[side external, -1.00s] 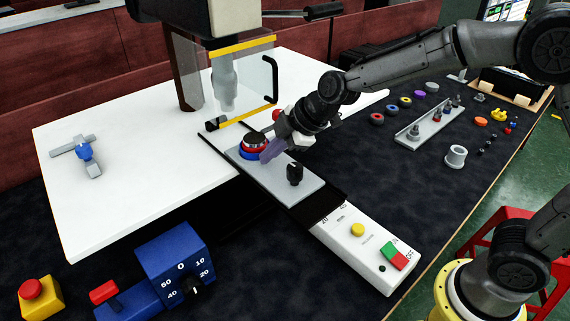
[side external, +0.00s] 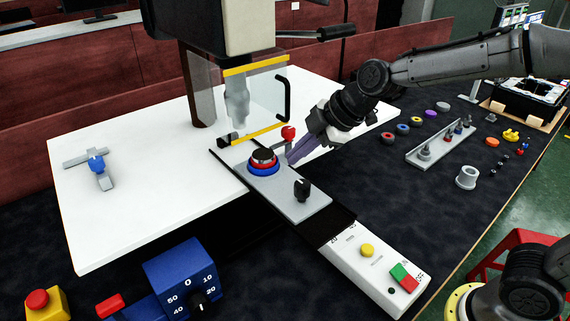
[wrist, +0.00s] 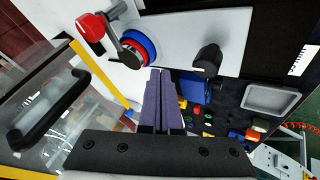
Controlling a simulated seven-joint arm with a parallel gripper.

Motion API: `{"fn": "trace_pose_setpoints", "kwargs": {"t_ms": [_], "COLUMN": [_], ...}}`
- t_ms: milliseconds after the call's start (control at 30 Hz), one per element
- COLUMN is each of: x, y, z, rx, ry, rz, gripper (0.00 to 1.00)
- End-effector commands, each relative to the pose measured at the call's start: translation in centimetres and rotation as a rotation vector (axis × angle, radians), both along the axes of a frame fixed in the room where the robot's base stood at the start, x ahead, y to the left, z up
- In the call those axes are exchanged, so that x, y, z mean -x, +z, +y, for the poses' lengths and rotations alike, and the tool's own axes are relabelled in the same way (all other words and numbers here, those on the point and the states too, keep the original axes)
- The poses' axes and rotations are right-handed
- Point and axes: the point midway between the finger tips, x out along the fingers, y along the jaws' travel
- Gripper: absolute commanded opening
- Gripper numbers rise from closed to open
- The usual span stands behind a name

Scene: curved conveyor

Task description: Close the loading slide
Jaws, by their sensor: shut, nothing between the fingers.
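The loading slide is a grey plate (side external: 299,205) with a black knob (side external: 302,189), pulled out in front of the press guard along a dark track. A round stack of blue, red and black parts (side external: 263,162) sits on its far end. In the wrist view the plate (wrist: 179,58), knob (wrist: 208,60) and stack (wrist: 137,46) also show. My gripper (side external: 292,160), with purple fingers, is shut and empty just right of the stack. In the wrist view its fingertips (wrist: 161,74) are together beside the plate's edge. Whether they touch the slide I cannot tell.
A clear press guard (side external: 252,105) with yellow edges and a black handle stands behind the stack. A red ball lever (side external: 288,132) is close to my fingers. A white control panel (side external: 375,262) lies in front. Coloured discs and a grey part tray (side external: 440,146) are at right.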

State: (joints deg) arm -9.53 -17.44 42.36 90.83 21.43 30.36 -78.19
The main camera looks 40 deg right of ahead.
Motion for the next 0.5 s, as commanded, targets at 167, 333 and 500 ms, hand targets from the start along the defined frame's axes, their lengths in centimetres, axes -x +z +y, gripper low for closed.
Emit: {"fn": "trace_pose_setpoints", "kwargs": {"t_ms": [167, 333, 500], "x": [1.1, 1.2, 0.9], "y": [1.7, 2.3, 1.6], "z": [-0.6, -0.9, -3.1], "rx": [-0.001, 0.041, 0.363], "ry": [-0.001, 0.050, 0.325], "rz": [-0.001, -0.032, -0.173], "gripper": [0.00, 0.00, 0.00]}}
